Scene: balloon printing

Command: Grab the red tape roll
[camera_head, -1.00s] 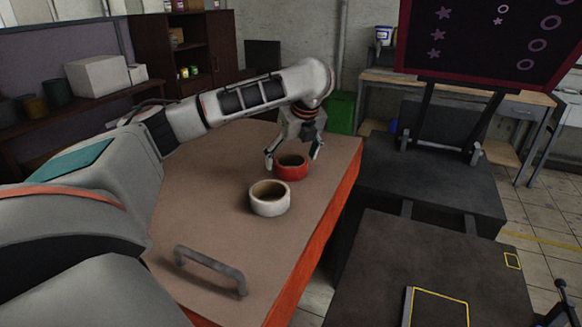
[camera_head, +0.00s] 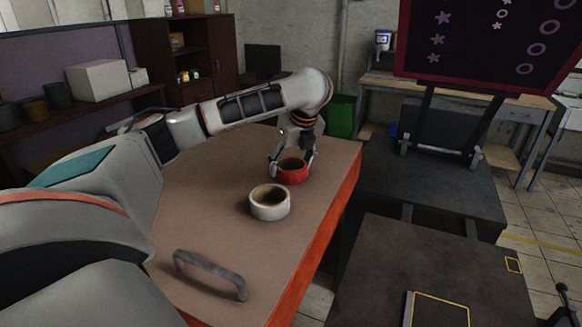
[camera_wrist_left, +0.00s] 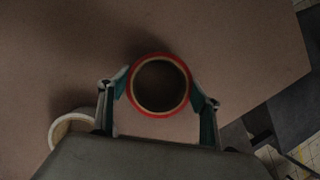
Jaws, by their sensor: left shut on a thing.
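The red tape roll (camera_head: 292,175) lies flat on the brown-topped table (camera_head: 225,235), near its far right edge. My left gripper (camera_head: 292,168) has come down over it with one finger on each side. In the left wrist view the red roll (camera_wrist_left: 159,110) sits between the two fingertips (camera_wrist_left: 160,95), which press on its outer sides. The left gripper is shut on the roll. The roll appears to rest on the table still. My right gripper is not in view.
A white tape roll (camera_head: 270,209) stands close in front of the red one; part of it shows in the left wrist view (camera_wrist_left: 66,128). A grey handle (camera_head: 210,272) rises from the table's near part. A dark bench (camera_head: 425,190) lies to the right across a gap.

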